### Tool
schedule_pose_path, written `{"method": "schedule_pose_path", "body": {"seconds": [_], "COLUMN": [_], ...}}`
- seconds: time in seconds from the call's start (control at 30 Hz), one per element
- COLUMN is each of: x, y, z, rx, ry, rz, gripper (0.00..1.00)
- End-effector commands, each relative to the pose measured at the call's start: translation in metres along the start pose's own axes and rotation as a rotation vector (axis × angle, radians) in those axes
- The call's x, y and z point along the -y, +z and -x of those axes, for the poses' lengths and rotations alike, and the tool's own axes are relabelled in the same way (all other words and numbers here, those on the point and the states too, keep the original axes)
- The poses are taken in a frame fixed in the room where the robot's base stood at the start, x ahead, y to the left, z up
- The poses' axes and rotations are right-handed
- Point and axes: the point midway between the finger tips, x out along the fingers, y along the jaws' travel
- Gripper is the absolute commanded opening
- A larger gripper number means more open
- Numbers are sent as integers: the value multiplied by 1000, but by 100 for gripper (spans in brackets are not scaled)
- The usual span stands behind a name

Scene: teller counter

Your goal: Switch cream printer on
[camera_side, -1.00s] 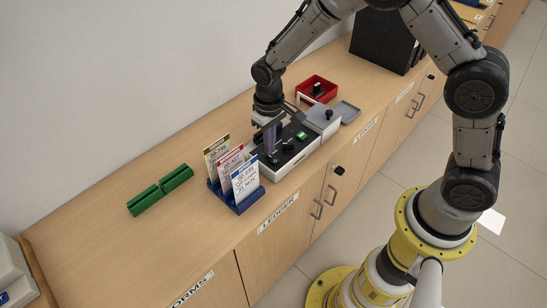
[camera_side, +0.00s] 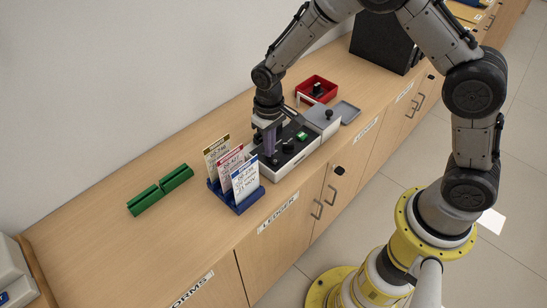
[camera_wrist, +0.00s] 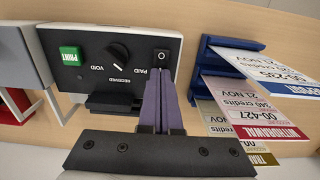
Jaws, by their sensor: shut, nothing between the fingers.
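The cream printer (camera_side: 298,160) sits on the counter with a black top panel. In the wrist view its panel (camera_wrist: 88,42) carries a green PRINT button (camera_wrist: 70,56), a black dial (camera_wrist: 118,52) marked VOID, RECEIVED and PAID, and a small black rocker switch (camera_wrist: 161,57) with an O on it. My gripper (camera_side: 270,153) is over the left end of the printer. In the wrist view its purple fingers (camera_wrist: 158,84) are shut together and empty, with their tips close to the rocker switch. I cannot tell whether they touch it.
A blue rack (camera_side: 240,203) of upright cards stands close to the printer's left. A grey unit with a black knob (camera_side: 326,115) adjoins its right. A red tray (camera_side: 316,88) lies behind.

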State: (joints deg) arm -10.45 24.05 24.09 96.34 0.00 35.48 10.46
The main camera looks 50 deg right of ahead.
Motion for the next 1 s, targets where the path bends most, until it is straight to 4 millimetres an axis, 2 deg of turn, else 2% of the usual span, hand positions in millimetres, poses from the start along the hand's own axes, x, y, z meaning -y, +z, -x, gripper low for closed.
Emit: {"method": "schedule_pose_path", "body": {"seconds": [0.67,1.0], "x": [0,0], "y": [0,0], "z": [-10,8], "rx": [2,0], "ry": [0,0], "rz": [0,0], "gripper": [0,0]}}
